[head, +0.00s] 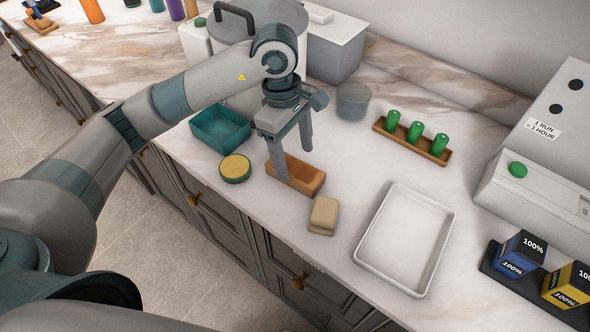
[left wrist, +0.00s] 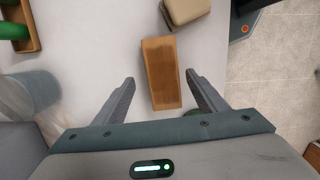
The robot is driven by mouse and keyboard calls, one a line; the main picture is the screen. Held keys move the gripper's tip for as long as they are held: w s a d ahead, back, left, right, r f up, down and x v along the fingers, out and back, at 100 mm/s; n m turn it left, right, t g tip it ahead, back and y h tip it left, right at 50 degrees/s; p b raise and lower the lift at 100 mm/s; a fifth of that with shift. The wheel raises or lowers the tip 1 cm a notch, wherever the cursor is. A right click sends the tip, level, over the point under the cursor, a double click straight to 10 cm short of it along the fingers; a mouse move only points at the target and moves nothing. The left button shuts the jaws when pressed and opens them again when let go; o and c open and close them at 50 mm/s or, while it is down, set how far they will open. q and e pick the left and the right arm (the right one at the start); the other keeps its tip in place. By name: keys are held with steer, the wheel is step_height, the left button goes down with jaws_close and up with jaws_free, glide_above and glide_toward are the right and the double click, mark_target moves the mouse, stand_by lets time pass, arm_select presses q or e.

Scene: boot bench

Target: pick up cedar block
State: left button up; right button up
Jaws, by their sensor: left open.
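The cedar block (head: 304,176) is a brown wooden block lying on the marble counter, near the counter's front edge. My left gripper (head: 292,165) is above and around it, with one finger in front of the block and the other behind it. In the left wrist view the block (left wrist: 161,73) lies between the two open fingers of the left gripper (left wrist: 160,82), with a gap on each side. The fingers look open and hold nothing. My right gripper is not in view.
A beige block (head: 323,216) sits close to the cedar block. A round yellow-topped tin (head: 235,168) and a teal bin (head: 219,131) stand to the left. A white tray (head: 448,222) lies to the right. A wooden rack (head: 436,155) with green cylinders and a grey tub (head: 353,101) are behind.

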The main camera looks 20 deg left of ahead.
mark_target(295, 168)
arm_select(q)
steer(key=shift+s+f+p, duration=0.2)
steer(key=shift+f+p, duration=0.1)
steer(key=shift+f, duration=0.05)
step_height(295, 168, down, 3)
steer(key=shift+s+r+p, duration=0.15)
steer(key=shift+p, duration=0.55)
steer(key=shift+d+f, duration=0.15)
steer(key=shift+f, duration=0.3)
steer(key=shift+f+b, duration=0.2)
steer(key=shift+b, duration=0.3)
steer(key=c, duration=1.3)
steer(key=shift+r, duration=0.1)
